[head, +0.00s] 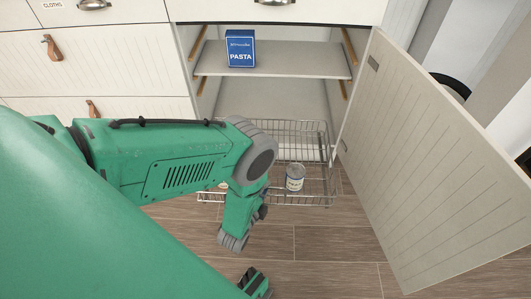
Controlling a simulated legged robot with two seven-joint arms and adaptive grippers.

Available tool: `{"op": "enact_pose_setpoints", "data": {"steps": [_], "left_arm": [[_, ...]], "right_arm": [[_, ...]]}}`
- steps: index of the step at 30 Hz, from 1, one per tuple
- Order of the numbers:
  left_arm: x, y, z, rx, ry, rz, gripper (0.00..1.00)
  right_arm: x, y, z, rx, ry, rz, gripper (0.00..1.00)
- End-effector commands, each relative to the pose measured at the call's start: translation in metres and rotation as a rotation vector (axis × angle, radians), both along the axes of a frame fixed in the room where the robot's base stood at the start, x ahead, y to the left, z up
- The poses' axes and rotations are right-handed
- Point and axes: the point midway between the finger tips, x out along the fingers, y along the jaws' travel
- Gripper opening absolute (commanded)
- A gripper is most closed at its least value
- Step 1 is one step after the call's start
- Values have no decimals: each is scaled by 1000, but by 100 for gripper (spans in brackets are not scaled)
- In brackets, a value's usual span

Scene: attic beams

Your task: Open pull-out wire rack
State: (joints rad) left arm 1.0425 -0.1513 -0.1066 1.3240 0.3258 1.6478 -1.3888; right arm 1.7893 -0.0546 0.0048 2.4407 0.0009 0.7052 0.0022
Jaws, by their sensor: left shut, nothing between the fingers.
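The wire rack (318,185) is a low metal basket at the bottom of the open cabinet. Its front part stands out past the cabinet opening, over the floor. A pale can (295,177) stands in it. My left arm covers the rack's left part. My right gripper is not in view.
The cabinet door (430,170) stands wide open on the right. A blue pasta box (240,49) sits on the shelf (290,66) above the rack. Closed drawers (110,62) are at the left. The wooden floor (330,245) before the rack is clear.

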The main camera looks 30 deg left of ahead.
Motion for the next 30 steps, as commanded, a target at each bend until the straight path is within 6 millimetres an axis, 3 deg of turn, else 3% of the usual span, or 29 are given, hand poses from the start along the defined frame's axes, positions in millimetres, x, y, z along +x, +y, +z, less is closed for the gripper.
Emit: {"op": "enact_pose_setpoints", "data": {"steps": [1,3,12,16,30], "left_arm": [[-2,1,-2,1,7,2,9],[-2,0,-1,2,6,2,29],[-1,0,0,1,2,2,29],[-10,-1,1,1,5,1,29],[-99,-15,16,1,6,1,29]], "right_arm": [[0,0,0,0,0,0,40],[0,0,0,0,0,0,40],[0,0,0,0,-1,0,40],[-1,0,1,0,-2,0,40],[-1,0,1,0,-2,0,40]]}}
